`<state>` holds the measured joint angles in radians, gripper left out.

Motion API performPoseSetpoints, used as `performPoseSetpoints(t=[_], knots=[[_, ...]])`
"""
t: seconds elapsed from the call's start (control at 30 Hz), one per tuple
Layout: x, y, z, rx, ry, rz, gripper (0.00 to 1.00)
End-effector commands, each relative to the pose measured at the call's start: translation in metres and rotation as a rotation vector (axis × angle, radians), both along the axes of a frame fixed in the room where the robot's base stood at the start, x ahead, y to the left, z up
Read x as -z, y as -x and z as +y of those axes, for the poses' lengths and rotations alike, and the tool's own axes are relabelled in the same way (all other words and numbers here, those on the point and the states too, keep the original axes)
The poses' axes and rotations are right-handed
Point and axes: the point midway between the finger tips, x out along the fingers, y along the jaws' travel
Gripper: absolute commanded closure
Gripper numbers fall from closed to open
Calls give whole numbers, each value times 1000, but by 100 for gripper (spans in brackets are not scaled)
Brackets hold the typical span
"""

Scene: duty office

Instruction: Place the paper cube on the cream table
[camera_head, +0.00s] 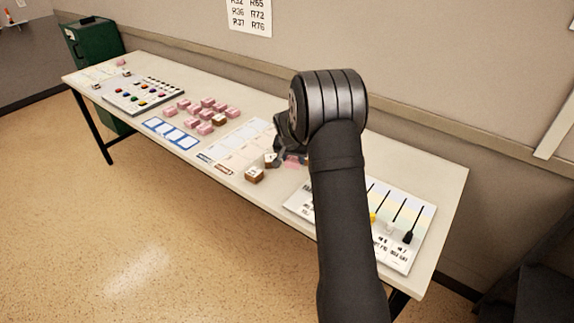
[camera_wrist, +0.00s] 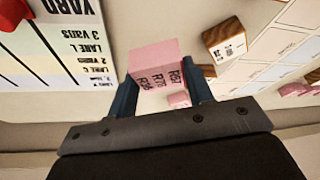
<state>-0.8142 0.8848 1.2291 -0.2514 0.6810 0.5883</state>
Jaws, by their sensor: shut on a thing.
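A pink paper cube (camera_wrist: 153,56) with printed black labels on one face is between the fingers of my gripper (camera_wrist: 160,90) in the wrist view. The gripper is shut on it. In the head view a bit of pink (camera_head: 293,161) shows under my gripper (camera_head: 284,152), which is partly hidden by my arm. The cream table (camera_head: 420,166) is below; its bare top also shows in the wrist view (camera_wrist: 187,14). I cannot tell whether the cube touches the tabletop.
Wooden blocks (camera_head: 254,176) stand left of my gripper, near the front edge. A printed sheet (camera_head: 238,148) and several pink blocks (camera_head: 206,103) lie farther left. A board with sliders (camera_head: 400,225) lies at the right. Bare tabletop runs along the back right.

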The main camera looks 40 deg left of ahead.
Motion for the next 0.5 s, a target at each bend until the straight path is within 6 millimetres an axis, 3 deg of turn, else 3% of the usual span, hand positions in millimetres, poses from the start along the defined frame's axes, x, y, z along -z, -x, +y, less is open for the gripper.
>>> performPoseSetpoints(t=[0.1,0.27,0.5], knots=[[7,3,11,0,-1,0,76],[16,3,13,1,1,1,76],[47,3,12,1,0,0,76]])
